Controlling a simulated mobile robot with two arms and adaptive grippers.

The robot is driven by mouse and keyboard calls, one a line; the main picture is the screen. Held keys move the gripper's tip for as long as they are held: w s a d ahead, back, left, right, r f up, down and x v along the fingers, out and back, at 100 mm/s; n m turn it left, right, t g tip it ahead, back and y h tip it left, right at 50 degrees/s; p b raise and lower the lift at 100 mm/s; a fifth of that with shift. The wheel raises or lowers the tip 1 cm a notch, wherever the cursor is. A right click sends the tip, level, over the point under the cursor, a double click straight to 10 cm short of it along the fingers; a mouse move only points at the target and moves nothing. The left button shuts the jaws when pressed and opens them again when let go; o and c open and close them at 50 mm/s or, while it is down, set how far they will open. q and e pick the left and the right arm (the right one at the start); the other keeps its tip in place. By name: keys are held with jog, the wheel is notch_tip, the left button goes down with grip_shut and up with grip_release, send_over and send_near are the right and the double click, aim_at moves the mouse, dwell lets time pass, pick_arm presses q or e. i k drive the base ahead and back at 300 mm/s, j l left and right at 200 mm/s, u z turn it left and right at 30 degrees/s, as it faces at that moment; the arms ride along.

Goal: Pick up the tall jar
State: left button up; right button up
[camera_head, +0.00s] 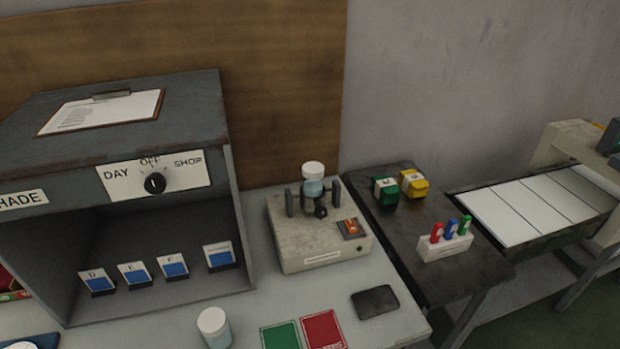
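Two white-lidded jars show in the head view. One jar (214,328) stands upright on the pale bench near the bottom edge, in front of the grey cabinet. I cannot tell for certain which one is the tall jar. Neither of my grippers is in view.
The grey shade cabinet (190,130) holds several blue cards. Green (281,336) and red (323,331) cards and a dark pad (375,302) lie on the bench. A dark side table (400,245) carries coloured blocks and a peg rack (445,246).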

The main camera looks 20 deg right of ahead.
aim_at(313, 188)
jog(key=j+u, duration=0.3)
jog(key=j, duration=1.1)
